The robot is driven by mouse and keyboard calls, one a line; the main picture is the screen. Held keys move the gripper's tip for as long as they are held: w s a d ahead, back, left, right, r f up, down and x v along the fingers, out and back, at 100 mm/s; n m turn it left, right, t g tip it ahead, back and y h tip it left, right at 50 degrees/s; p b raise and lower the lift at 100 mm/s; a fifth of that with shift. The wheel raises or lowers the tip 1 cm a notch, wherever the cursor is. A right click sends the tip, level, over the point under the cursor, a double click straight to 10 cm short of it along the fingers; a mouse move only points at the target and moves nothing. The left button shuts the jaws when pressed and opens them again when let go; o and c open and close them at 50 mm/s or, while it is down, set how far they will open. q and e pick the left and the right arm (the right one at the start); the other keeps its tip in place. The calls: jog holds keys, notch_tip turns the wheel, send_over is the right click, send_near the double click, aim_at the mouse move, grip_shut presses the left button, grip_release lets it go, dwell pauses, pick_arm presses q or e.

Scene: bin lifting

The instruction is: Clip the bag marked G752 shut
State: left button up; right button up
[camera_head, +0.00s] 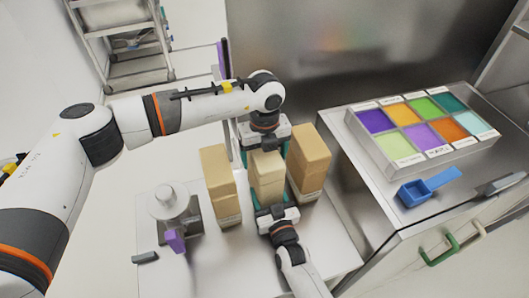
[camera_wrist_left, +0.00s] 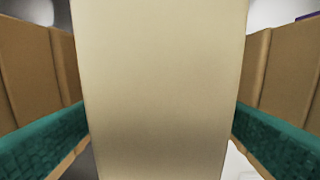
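Three tan paper bags stand in a row on the white table: a left bag (camera_head: 217,178), a middle bag (camera_head: 267,172) and a right bag (camera_head: 308,157). I cannot read their labels, so I cannot tell which is G752. My left gripper (camera_head: 265,150) is behind the middle bag, fingers on either side. In the left wrist view the middle bag (camera_wrist_left: 160,90) fills the gap between its teal fingers; whether they press is unclear. My right gripper (camera_head: 274,200) is low at the middle bag's front, its fingertips partly hidden. No clip is clearly identifiable.
A dark stand with a white round top (camera_head: 170,203) and a purple block (camera_head: 175,241) are at the table's left. A small dark-grey piece (camera_head: 145,258) lies nearby. On the right counter are a tray of coloured compartments (camera_head: 392,177) and a blue scoop (camera_head: 415,193).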

pick_arm(q)
notch_tip(320, 180, up, 12)
dwell(0.6)
pick_arm(e)
jog(key=o, duration=1.5)
jog(key=shift+c, duration=0.2)
jog(key=shift+s, duration=0.1)
